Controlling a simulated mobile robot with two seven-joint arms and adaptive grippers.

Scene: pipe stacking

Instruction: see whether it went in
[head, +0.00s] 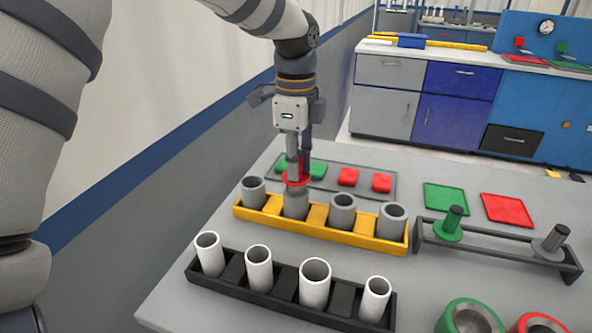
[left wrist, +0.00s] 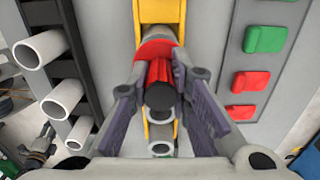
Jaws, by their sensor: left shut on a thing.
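My left gripper (head: 298,168) points down over the yellow rack (head: 375,241) and is shut on a red plug (head: 293,180) with a dark round end. In the left wrist view the red plug (left wrist: 158,72) is between the two fingers (left wrist: 160,88). Its wide red collar is at the mouth of the second grey pipe from the left (head: 295,205), which stands in the yellow rack. The collar hides that pipe's mouth, so I cannot tell how deep the plug sits. The other grey pipes in this rack show open tops. My right gripper is not in view.
A black rack (head: 262,298) with white pipes stands in front. A grey tray (head: 330,172) with red and green blocks lies behind. To the right are a grey stand (head: 500,246) with a green-based peg (head: 452,221), and green and red mats (head: 507,210).

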